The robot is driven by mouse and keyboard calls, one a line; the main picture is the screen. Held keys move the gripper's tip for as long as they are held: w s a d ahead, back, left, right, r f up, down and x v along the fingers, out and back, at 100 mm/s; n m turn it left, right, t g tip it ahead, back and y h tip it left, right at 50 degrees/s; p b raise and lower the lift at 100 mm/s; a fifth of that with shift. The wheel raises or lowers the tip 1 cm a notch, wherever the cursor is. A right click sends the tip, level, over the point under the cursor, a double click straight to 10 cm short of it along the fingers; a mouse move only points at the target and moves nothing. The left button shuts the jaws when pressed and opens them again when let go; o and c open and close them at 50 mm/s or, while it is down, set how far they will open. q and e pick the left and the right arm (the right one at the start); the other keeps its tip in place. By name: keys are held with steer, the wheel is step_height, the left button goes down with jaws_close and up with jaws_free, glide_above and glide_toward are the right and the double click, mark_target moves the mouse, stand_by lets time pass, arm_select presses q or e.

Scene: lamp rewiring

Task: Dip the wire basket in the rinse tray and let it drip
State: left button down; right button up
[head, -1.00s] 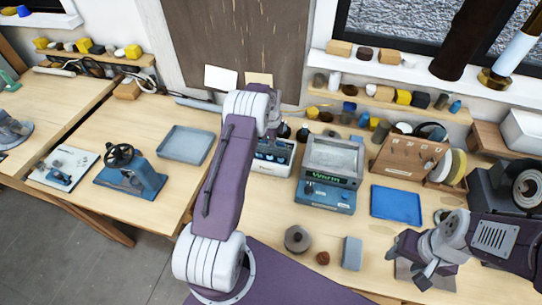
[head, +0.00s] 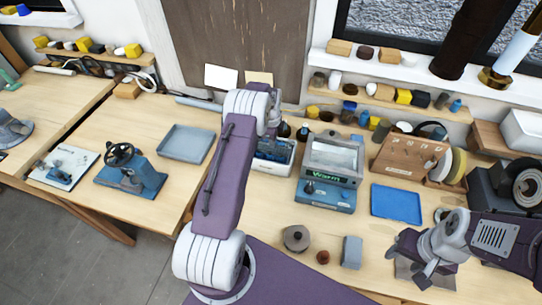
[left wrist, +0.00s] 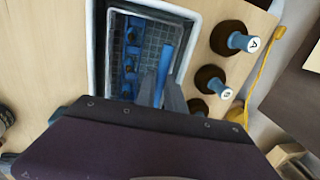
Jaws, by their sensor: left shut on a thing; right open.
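The rinse tray (left wrist: 197,35) is a pale-rimmed rectangular tray in the left wrist view. In the head view it shows partly behind my left arm (head: 288,158). The wire basket (left wrist: 150,50) is a dark mesh within the tray's outline, with several blue parts (left wrist: 131,52) along its left side. My left gripper (left wrist: 160,90) is shut on the basket's blue handle (left wrist: 166,62). I cannot tell the basket's exact depth in the tray. My right gripper (head: 421,268) is open and empty at the lower right of the head view.
Dark bottles with blue, lettered caps (left wrist: 240,42) stand close right of the tray. A box marked "Warm" (head: 330,165) stands to its right, with a blue tray (head: 396,204) beyond. A grey tray (head: 186,143) lies left. A round grey part (head: 296,238) sits in front.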

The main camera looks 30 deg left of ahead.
arm_select(q)
steer(key=shift+r, duration=0.1)
steer(key=shift+r+p, duration=2.75)
steer(key=shift+r, duration=1.45)
steer(key=shift+r, duration=0.1)
step_height(320, 180, up, 4)
steer(key=p, duration=0.2)
steer(key=shift+p, duration=0.35)
